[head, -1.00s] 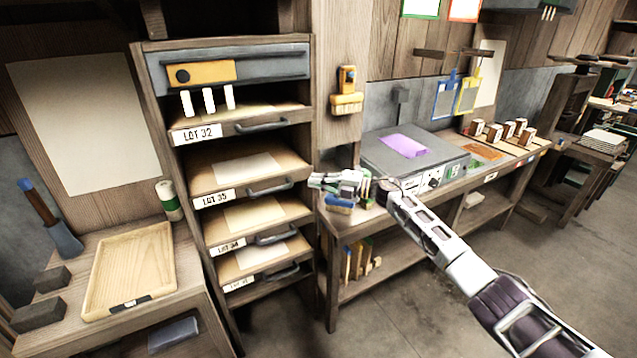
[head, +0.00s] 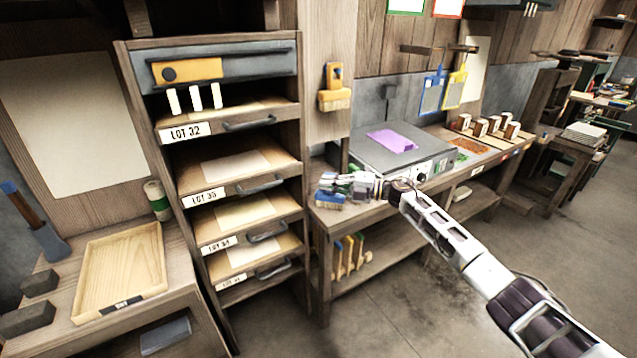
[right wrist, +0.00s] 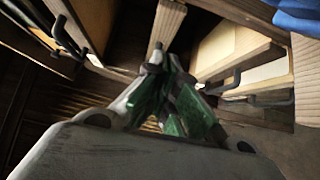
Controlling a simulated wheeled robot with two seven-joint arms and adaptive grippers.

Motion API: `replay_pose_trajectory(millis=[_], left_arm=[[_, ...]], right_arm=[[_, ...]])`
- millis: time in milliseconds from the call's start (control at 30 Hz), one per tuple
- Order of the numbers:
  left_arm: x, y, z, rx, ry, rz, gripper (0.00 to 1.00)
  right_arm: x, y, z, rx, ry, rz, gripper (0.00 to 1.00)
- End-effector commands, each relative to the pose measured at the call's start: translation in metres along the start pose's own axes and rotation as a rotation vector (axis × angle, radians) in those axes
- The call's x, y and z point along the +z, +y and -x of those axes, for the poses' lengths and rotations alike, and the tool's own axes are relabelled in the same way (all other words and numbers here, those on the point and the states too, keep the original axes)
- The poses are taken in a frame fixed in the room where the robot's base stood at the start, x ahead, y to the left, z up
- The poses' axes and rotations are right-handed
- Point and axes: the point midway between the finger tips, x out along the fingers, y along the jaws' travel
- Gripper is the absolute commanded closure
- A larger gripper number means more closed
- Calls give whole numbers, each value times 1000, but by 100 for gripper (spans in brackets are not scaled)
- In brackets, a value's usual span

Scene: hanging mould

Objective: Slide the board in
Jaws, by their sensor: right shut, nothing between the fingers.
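A wooden rack (head: 291,155) holds several pull-out boards with handles and lot labels. The top one is the LOT 32 board (head: 245,108). Below it is a board whose label looks like LOT 33 (head: 190,178), with a pale sheet on it, then the LOT 34 board (head: 205,219) and a lowest board (head: 217,260). I cannot tell which board sticks out furthest. My right gripper (head: 324,184) is shut and empty, just right of the rack's right post and apart from the handles. The right wrist view shows its green-padded fingers (right wrist: 158,62) closed, with handles to both sides. My left gripper is not in view.
A bench right of the rack carries a grey press-like box (head: 365,152) with a purple sheet, and blue-based brushes (head: 330,201) close under my right gripper. A wooden tray (head: 122,270) lies on the left table. Floor is clear at the right front.

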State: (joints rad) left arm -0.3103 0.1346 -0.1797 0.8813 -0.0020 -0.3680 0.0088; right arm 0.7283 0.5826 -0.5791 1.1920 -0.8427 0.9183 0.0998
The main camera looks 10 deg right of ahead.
Motion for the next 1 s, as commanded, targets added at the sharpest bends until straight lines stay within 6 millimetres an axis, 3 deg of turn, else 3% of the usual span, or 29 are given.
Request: replay_pose_trajectory(millis=[200, 400, 767, 1000], left_arm=[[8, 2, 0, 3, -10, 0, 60], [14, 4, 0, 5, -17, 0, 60], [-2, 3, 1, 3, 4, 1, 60], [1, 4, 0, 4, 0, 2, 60]], right_arm=[[0, -1, 26, -1, -2, 1, 100], [0, 0, 38, 0, 0, 0, 100], [0, 0, 40, 0, 0, 0, 100], [0, 0, 40, 0, 0, 0, 100]])
